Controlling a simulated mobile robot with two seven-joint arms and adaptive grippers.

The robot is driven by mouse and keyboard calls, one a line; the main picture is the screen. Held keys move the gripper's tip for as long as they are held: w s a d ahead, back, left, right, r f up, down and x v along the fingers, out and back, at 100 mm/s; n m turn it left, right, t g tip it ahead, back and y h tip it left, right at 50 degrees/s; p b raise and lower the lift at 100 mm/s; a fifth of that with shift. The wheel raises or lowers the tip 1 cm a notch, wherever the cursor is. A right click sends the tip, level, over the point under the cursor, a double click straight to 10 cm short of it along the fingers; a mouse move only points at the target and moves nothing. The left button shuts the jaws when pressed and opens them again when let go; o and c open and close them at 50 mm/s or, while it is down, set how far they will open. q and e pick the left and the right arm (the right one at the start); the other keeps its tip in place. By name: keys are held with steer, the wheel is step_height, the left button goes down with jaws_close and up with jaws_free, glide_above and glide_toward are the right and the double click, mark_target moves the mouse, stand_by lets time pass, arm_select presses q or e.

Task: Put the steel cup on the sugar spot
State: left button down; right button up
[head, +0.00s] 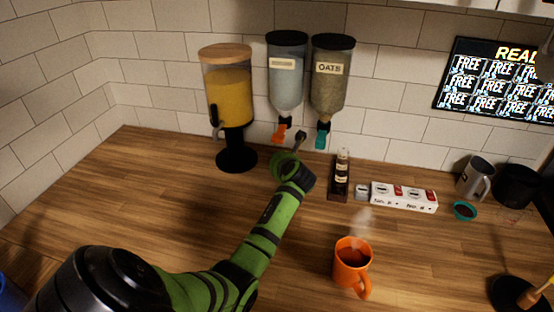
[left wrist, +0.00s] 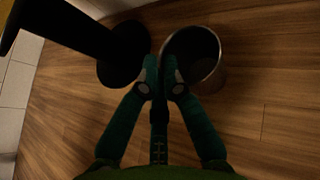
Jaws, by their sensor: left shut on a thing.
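In the left wrist view the steel cup (left wrist: 212,50) stands upright on the wooden counter, its dark inside visible. My left gripper (left wrist: 162,75) is shut on the near left edge of its wall. In the head view my left gripper (head: 285,165) is below the hoppers at the back wall; the arm and gripper hide the cup there. A hopper with pale contents and an orange spout (head: 287,85) hangs above; its label is too small to read. The sugar spot cannot be made out. My right gripper is not in view.
A juice dispenser (head: 228,95) stands left of the gripper, its round black base (left wrist: 125,58) close to the cup. The oats hopper (head: 330,85) hangs to the right. A bottle rack (head: 338,188), white box (head: 404,196), steel pitcher (head: 474,178) and steaming orange mug (head: 350,262) are further right.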

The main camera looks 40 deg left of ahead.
arm_select(q)
steer(key=c, duration=1.8)
jaws_free()
steer(key=shift+f, duration=0.15)
steer(key=o, duration=0.4)
steer(key=shift+d+r, duration=0.2)
steer(key=v, duration=1.1)
steer(key=shift+s+d+r, duration=0.15)
steer(key=shift+s+d, duration=0.05)
